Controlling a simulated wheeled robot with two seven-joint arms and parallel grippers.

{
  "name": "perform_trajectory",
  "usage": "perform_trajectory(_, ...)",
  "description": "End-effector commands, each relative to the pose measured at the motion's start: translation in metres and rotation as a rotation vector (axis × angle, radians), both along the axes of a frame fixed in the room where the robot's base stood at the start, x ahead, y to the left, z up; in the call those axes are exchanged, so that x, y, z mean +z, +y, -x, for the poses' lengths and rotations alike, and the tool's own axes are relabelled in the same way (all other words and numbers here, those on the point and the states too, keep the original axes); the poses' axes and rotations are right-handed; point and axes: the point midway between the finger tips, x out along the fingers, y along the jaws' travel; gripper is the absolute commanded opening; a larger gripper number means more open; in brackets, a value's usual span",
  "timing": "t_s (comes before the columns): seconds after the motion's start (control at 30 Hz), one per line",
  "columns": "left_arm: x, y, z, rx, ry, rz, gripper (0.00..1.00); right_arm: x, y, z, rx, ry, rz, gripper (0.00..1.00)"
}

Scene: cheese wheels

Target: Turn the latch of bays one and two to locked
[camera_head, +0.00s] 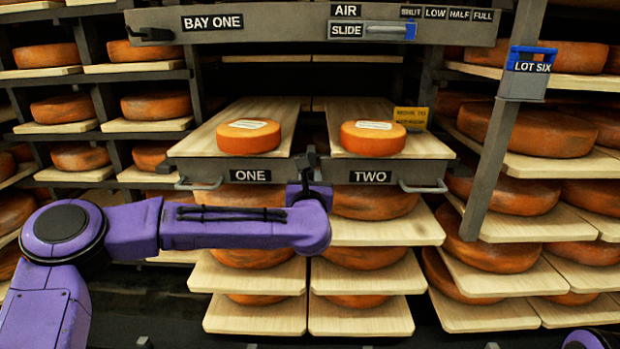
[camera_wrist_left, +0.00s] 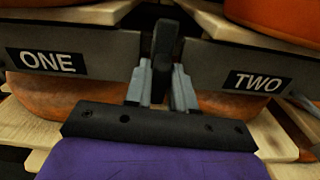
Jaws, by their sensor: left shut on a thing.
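The drawer of bay one, with its ONE label (camera_head: 250,175), and the drawer of bay two, with its TWO label (camera_head: 370,177), stand side by side. A dark latch (camera_wrist_left: 166,42) sits in the gap between their fronts and points roughly upright in the left wrist view. My left gripper (camera_wrist_left: 162,88) is shut on this latch, with one grey finger on each side. In the head view my left gripper (camera_head: 308,188) is at the gap, mostly hidden by my purple wrist. My right gripper is out of view.
An orange cheese wheel (camera_head: 249,136) rests on bay one's board and another (camera_head: 373,138) on bay two's. A yellow tag (camera_head: 410,118) stands at the right. The BAY ONE beam (camera_head: 290,24) crosses above. A post with a LOT SIX holder (camera_head: 527,73) stands right.

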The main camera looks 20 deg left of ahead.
Motion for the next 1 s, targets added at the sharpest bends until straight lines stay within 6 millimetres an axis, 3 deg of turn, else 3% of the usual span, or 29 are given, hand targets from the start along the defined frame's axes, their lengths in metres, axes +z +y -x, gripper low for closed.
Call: perform_trajectory(1.0, 0.002, -0.005, -0.001, -0.003, 0.251, -0.869, 0.0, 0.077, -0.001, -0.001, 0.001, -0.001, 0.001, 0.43)
